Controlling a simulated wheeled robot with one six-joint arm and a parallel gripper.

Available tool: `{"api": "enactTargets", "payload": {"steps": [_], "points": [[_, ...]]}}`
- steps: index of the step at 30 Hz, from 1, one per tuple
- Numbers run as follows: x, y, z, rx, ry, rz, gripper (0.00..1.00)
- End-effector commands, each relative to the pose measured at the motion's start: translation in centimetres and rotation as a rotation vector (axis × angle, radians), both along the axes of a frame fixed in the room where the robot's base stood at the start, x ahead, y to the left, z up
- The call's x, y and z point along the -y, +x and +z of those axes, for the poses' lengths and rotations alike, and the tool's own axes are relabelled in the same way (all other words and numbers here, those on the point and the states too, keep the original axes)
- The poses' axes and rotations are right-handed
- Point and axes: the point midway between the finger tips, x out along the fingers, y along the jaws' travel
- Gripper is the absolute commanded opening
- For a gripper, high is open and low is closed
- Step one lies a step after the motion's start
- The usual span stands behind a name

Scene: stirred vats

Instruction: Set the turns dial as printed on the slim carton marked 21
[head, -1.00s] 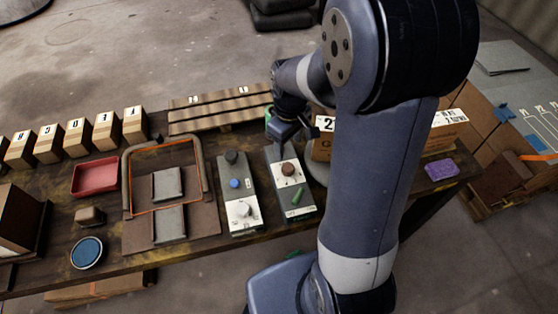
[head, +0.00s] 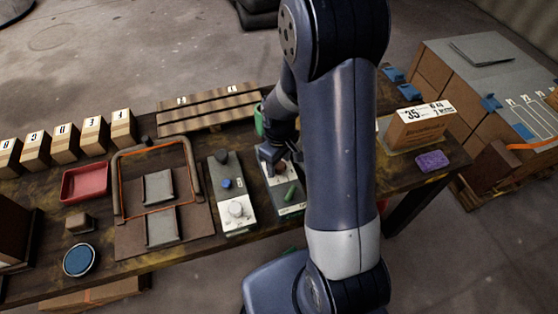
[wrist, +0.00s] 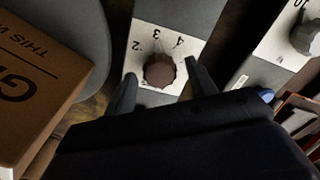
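The brown turns dial (wrist: 160,71) sits on a white plate (wrist: 150,38) with 2, 3 and 4 readable around it in the wrist view; its pointer setting is unclear. My gripper (wrist: 160,82) is open, one finger on each side of the dial, with gaps visible. In the head view my gripper (head: 270,158) is low over the top of the right-hand panel (head: 287,207) and mostly hides the dial. A brown carton (wrist: 42,85) stands at left in the wrist view; its number is not visible. I cannot make out the slim carton marked 21.
A carton labelled 35 (head: 418,128) and a purple block (head: 432,161) are at the bench's right. A red tray (head: 85,182) and lettered boxes (head: 65,143) are farther left.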

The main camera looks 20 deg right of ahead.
Motion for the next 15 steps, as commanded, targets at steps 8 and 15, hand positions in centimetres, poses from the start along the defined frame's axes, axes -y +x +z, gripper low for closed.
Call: {"api": "enactTargets", "payload": {"steps": [8, 15], "points": [[-0.01, 0.01, 0.02, 0.000, 0.000, 0.000, 0.30], [0.00, 0.01, 0.03, 0.000, 0.000, 0.000, 0.11]]}}
